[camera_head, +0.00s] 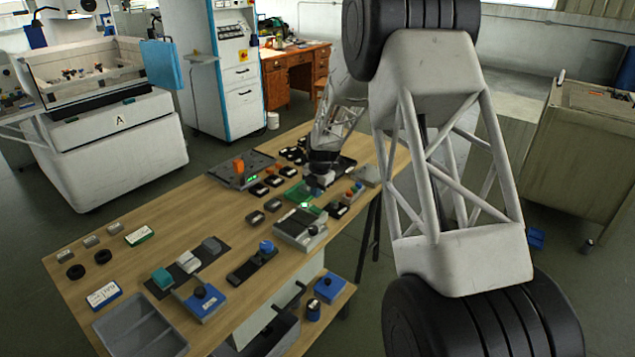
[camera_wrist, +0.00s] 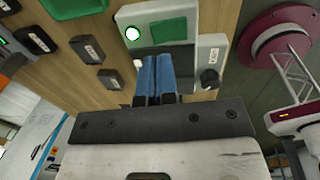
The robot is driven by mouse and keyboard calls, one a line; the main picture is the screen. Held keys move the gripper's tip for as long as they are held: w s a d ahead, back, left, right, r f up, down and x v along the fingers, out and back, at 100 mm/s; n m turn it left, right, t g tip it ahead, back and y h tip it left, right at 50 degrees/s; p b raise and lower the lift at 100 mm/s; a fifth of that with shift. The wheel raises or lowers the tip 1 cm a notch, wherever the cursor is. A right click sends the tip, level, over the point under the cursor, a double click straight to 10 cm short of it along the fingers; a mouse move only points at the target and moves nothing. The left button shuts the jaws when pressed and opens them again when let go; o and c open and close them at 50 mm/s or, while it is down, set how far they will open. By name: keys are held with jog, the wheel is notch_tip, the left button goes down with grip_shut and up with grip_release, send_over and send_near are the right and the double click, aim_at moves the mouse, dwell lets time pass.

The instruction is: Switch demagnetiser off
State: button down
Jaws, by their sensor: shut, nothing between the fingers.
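My gripper (camera_head: 316,191) is over the middle of the bench. In the wrist view its two blue fingers (camera_wrist: 165,78) are pressed together with nothing between them. They are over a grey unit (camera_wrist: 128,14) with a lit green lamp (camera_wrist: 133,33) and a green panel (camera_wrist: 168,29). A black knob (camera_wrist: 208,78) is on a pale grey part right of the fingertips. The fingers hide part of the unit, and I cannot tell whether they touch it. In the head view the lit lamp (camera_head: 304,205) is just below the gripper. No readable label confirms which unit is the demagnetiser.
The wooden bench (camera_head: 215,225) holds many small items. A plate with an orange lever (camera_head: 239,167) and green display is to the left. Small dark labelled blocks (camera_wrist: 87,49) lie close by.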

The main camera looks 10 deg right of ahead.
aim_at(314, 207)
jog(key=shift+w+a+f, duration=0.15)
jog(key=shift+f, duration=1.15)
jog(key=shift+w+a+f, duration=0.1)
jog(key=shift+a+f, duration=0.05)
jog(key=shift+f, duration=1.15)
jog(key=shift+f, duration=0.1)
